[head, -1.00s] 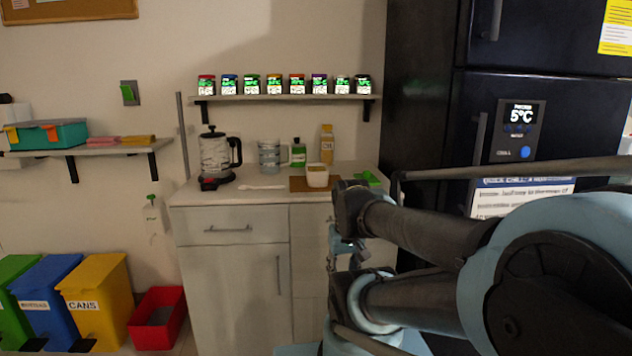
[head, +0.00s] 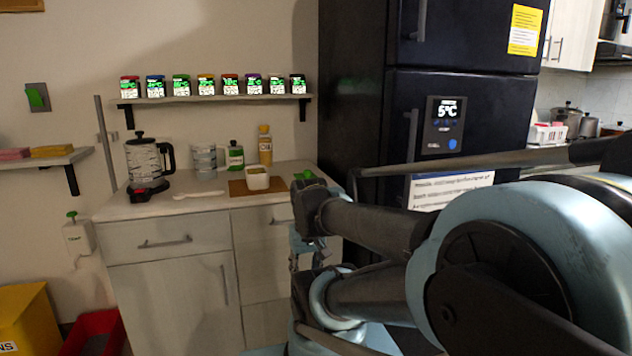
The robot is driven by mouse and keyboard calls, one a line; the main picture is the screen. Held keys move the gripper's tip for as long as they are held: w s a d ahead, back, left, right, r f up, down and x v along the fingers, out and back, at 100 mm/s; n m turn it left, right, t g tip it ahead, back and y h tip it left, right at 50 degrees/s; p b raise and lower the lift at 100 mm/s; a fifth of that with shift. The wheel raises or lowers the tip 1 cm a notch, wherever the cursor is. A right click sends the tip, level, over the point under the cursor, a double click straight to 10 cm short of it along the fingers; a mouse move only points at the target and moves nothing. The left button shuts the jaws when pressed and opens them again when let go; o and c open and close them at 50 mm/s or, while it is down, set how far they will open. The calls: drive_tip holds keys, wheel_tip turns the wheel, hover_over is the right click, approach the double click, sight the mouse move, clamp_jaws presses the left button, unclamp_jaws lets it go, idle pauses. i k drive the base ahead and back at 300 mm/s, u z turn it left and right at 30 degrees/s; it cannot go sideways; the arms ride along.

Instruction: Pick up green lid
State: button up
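A green flat piece (head: 304,175) that may be the green lid lies at the right end of the counter, partly behind my arm; its exact shape is hard to tell. On the wall shelf, one spice jar (head: 181,86) also has a green lid. My folded arm fills the lower right. My gripper (head: 303,258) seems to hang below the wrist in front of the cabinet, small and partly hidden, so its fingers cannot be made out. It is apart from the shelf jars.
The counter (head: 140,208) holds a kettle (head: 146,165), a glass jug (head: 204,160), a green bottle (head: 236,156), a yellow bottle (head: 265,146), and a white bowl (head: 257,178) on a brown board (head: 238,187). A dark fridge (head: 356,90) stands at the right.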

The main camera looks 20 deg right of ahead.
sight(307, 172)
drive_tip(key=u, duration=1)
drive_tip(key=k, duration=1.05)
drive_tip(key=z, duration=0.95)
drive_tip(key=i, duration=0.95)
